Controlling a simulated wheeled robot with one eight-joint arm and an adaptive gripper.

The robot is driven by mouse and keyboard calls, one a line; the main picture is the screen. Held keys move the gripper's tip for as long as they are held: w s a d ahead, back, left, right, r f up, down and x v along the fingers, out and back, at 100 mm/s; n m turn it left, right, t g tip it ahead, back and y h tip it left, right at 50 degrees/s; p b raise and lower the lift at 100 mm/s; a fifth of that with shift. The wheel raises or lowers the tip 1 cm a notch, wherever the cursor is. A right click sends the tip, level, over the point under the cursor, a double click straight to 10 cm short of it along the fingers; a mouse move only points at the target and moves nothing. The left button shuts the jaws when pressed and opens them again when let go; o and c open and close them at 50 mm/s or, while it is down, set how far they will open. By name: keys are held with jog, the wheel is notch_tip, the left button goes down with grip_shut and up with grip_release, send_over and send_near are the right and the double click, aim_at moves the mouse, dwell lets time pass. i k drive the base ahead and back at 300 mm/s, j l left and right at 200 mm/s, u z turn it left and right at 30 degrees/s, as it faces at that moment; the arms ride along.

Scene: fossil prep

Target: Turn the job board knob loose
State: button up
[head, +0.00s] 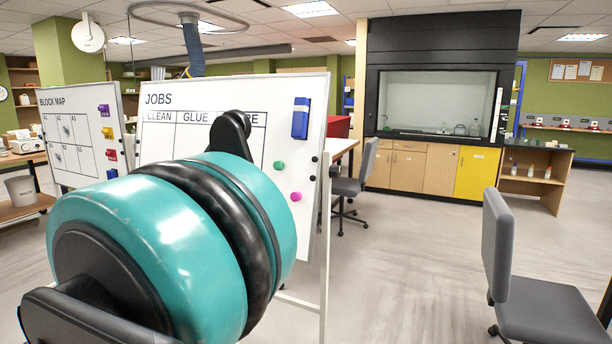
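The job board (281,92) is a whiteboard on a stand, headed JOBS, with columns CLEAN, GLUE and a third whose title is partly covered. My teal and black arm hides its lower left and middle. A small dark knob-like part (334,171) shows just beyond the board's right edge, by the stand post. It is too small to tell whether it is tight or loose. Two small black dots (314,159) sit on the board near that edge. My gripper is not seen; my arm link fills the near left.
A blue holder (300,118), a green magnet (279,165) and a pink magnet (296,197) are on the job board. The block map board (68,130) stands left. Grey chairs stand behind (365,170) and at near right (540,310).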

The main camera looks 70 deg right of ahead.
aim_at(335, 171)
jog(key=k+u, duration=0.2)
jog(key=u, duration=0.15)
jog(key=k+u, duration=0.2)
jog(key=u, duration=0.15)
jog(key=k+z, duration=0.25)
jog(key=z, duration=0.4)
jog(key=l+z, duration=0.1)
jog(key=z, duration=0.35)
jog(key=l+z, duration=0.1)
jog(key=z, duration=0.75)
jog(key=l+z, duration=0.15)
jog(key=z, duration=0.7)
